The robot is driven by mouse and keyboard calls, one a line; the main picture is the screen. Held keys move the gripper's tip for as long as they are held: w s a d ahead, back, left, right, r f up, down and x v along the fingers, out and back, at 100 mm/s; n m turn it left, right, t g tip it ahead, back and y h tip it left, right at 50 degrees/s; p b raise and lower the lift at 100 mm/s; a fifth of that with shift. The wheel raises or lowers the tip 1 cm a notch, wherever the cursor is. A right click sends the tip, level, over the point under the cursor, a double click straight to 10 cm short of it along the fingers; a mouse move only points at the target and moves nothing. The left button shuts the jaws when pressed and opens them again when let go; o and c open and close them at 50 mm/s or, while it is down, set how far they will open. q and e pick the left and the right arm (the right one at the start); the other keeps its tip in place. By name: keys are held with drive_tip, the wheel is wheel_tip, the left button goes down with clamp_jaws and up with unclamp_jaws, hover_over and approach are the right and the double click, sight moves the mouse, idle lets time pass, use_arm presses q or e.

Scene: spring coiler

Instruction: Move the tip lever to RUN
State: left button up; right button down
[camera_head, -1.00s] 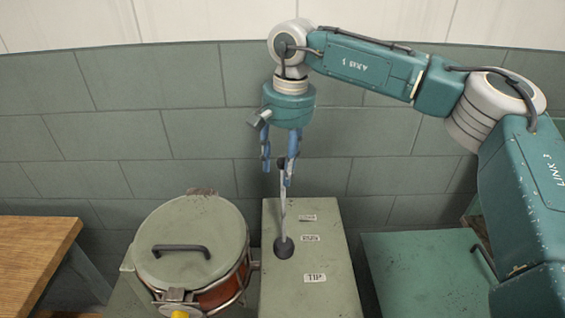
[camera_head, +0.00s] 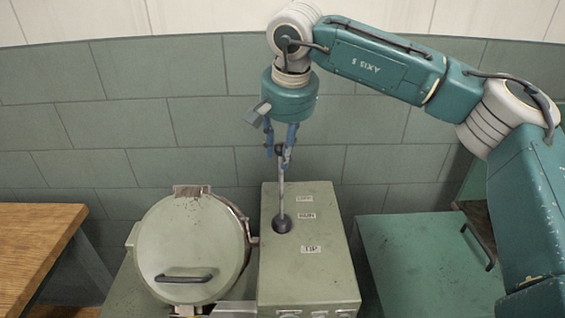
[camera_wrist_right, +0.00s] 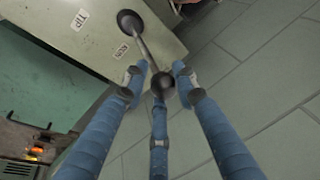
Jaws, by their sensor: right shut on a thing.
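The tip lever (camera_head: 281,187) is a thin grey rod with a dark ball knob, rising from a round black boot on top of a grey-green box (camera_head: 283,275). My right gripper (camera_head: 281,151), with blue fingers, is shut on the knob from above. In the right wrist view the knob (camera_wrist_right: 162,85) sits between the fingers. My left gripper is not in view.
A round grey-green drum (camera_head: 190,235) with a black lid handle stands left of the box, its lid facing the camera. A wooden table (camera_head: 35,235) is at far left. A green cabinet (camera_head: 410,265) with a handle is at right. The tiled wall is behind.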

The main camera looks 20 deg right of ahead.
drive_tip(key=shift+s+a+r, duration=0.2)
drive_tip(key=shift+s+a, duration=0.1)
drive_tip(key=shift+s, duration=0.3)
drive_tip(key=shift+w, duration=0.1)
drive_tip(key=shift+w+d+f, duration=0.2)
drive_tip(key=shift+w+f, duration=0.1)
drive_tip(key=shift+w, duration=0.05)
drive_tip(key=c, duration=1.4)
unclamp_jaws()
drive_tip(key=shift+w, duration=0.15)
drive_tip(key=shift+c, duration=0.2)
drive_tip(key=shift+w+a+f, duration=0.1)
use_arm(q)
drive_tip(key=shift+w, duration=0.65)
use_arm(e)
drive_tip(key=v, duration=1.2)
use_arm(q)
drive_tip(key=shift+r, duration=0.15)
use_arm(e)
drive_tip(key=shift+w, duration=0.1)
